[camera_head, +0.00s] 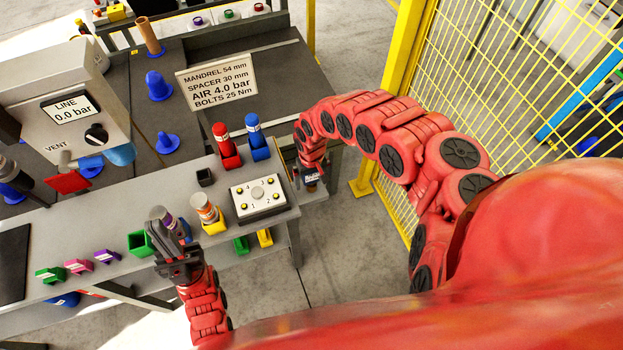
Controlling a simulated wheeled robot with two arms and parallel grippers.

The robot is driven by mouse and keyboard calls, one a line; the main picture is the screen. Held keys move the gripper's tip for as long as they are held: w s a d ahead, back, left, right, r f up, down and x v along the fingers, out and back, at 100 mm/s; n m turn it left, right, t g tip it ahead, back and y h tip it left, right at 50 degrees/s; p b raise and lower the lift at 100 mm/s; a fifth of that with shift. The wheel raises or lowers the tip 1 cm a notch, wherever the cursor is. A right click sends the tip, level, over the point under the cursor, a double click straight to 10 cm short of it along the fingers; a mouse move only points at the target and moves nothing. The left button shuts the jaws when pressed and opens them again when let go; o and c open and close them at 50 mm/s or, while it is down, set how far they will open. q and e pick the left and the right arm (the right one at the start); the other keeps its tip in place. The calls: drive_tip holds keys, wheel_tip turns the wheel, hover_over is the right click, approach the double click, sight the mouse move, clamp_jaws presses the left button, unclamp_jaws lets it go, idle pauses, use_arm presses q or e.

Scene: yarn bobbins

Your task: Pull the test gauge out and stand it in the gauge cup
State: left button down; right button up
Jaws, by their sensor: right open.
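I cannot tell for sure which item is the test gauge. The grey box marked LINE 0.0 bar (60,95) stands at the left, with a black knob and a VENT label. A small black square cup (205,176) stands on the grey bench, possibly the gauge cup; it looks empty. My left gripper (172,248) is over the bench front, beside a green holder and a greyish cylinder; its finger opening is unclear. My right gripper (311,176) is open, low at the bench's right end, by a small labelled item mostly hidden by the arm.
Red (222,140) and blue (256,132) cylinders stand in holders at the back. An orange-white cylinder (204,207) stands in a yellow holder. A white button panel (258,197) sits at right. Green holder (140,243) and clips lie in front. A yellow fence (520,70) bounds the right.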

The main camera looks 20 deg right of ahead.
sight(311, 178)
clamp_jaws()
drive_tip(key=shift+r+p, duration=2.35)
drive_tip(key=shift+r, duration=0.2)
